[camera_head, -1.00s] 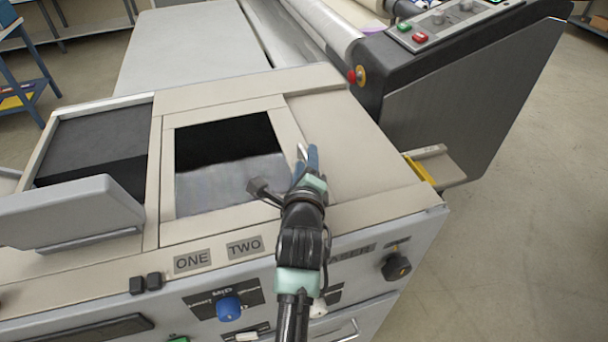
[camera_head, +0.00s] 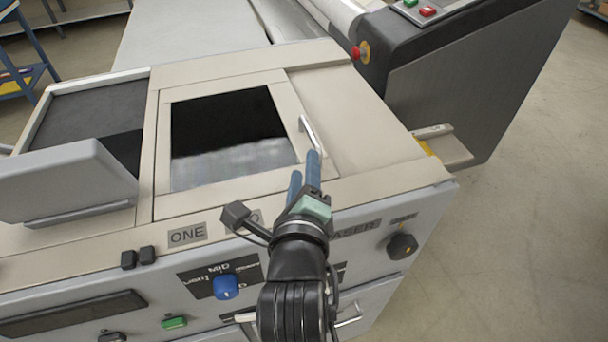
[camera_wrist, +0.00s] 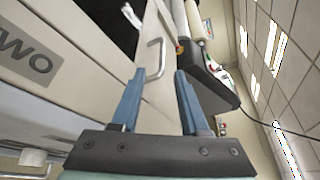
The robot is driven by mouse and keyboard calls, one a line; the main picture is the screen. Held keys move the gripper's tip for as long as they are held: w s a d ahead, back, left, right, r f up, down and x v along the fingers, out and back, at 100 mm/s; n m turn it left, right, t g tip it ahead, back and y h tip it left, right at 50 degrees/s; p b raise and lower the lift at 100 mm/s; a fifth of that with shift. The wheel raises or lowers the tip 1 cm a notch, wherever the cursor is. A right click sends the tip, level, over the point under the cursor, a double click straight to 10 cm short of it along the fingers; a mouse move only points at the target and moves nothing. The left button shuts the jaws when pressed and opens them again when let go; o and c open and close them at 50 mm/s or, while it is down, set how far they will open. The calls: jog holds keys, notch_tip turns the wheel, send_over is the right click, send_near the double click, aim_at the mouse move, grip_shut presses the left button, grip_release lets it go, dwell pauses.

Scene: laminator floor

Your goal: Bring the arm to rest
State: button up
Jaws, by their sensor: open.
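My gripper (camera_head: 304,174) has two blue fingers that stand apart with nothing between them. In the head view it is over the front edge of the grey-beige machine (camera_head: 370,150), just below a metal bar handle (camera_head: 310,133) beside the dark window. In the wrist view my gripper (camera_wrist: 155,90) is open, and the bar handle (camera_wrist: 155,60) shows beyond the fingers, apart from them. My arm reaches up from the bottom of the head view.
The machine's front panel carries a blue knob (camera_head: 226,287), a black knob (camera_head: 402,247) and a green button (camera_head: 174,322). A raised grey flap (camera_head: 65,180) stands at left. A dark roller unit (camera_head: 470,90) stands behind right. Open floor (camera_head: 540,220) lies at right.

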jog(key=shift+s, duration=0.1)
dwell(0.4)
notch_tip(320, 180, up, 24)
jog(key=s+n+t, duration=0.1)
jog(key=n+t, duration=0.5)
jog(key=n, duration=0.6)
jog(key=s+r+n+t, duration=0.3)
jog(key=s+r+n, duration=0.2)
jog(key=r, duration=0.3)
jog(key=s+r+n+t, duration=0.2)
jog(key=s+r+n, duration=0.3)
jog(key=r+n, duration=0.2)
notch_tip(320, 180, up, 2)
jog(key=shift+d+r+n+t+y, duration=0.1)
jog(key=shift+d+n+t+y, duration=0.2)
jog(key=shift+n+t, duration=0.1)
jog(key=shift+s, duration=0.1)
